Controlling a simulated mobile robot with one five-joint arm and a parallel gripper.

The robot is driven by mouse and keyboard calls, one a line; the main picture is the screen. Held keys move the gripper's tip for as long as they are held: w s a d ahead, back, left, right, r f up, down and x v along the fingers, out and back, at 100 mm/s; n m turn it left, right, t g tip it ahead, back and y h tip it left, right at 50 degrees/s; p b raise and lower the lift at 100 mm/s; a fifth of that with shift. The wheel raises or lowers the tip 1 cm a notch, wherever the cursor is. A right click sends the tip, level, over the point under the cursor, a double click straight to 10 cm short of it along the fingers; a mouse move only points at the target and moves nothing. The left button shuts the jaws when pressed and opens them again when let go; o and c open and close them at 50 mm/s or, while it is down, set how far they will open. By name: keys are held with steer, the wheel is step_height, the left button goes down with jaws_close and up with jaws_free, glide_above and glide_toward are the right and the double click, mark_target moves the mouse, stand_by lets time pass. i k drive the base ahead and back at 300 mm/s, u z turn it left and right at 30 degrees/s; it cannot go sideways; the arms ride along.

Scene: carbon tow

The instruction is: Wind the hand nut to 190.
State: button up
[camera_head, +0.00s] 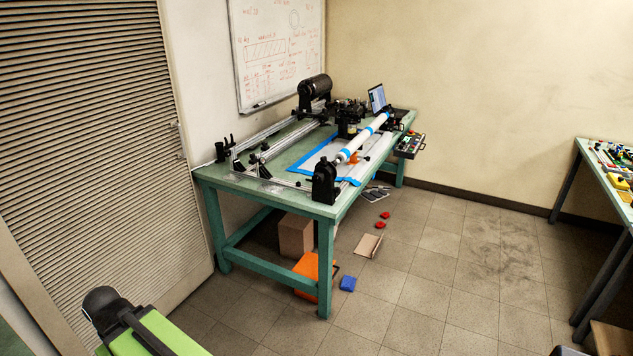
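A winding machine stands on a green workbench (270,181) across the room. A white tube with blue bands (362,139) lies along it, between a black end stand (324,184) at the near end and black machinery at the far end. The hand nut is too small to pick out from here, and no 190 mark or scale can be read. My gripper cannot be made out in this view.
A green and black shape (140,325) fills the lower left corner. A second table (584,150) stands right; the floor between is mostly clear.

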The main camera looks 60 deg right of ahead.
mark_target(320, 176)
steer(key=i, duration=0.85)
steer(key=u, duration=0.05)
